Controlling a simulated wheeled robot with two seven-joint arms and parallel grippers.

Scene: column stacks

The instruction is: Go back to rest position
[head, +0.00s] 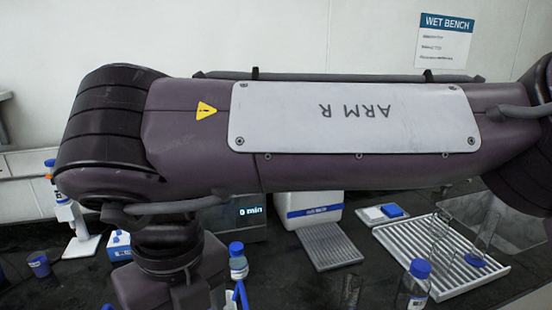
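My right arm, marked "ARM R" upside down, crosses the head view from the right edge to the left and bends down at the left. Its wrist link runs down toward the bottom edge. The fingers of my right gripper do not show, so I cannot see what it holds. My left arm and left gripper are not in view. The arm hides much of the middle of the bench.
The dark bench (285,278) holds a blue-capped bottle (414,286), a smaller blue-capped bottle (238,264), a ribbed white tray (466,268) with glassware, a grey ribbed tray (328,247), a pipette stand (79,245) and a blue cup (39,265). A "WET BENCH" sign (444,38) hangs behind.

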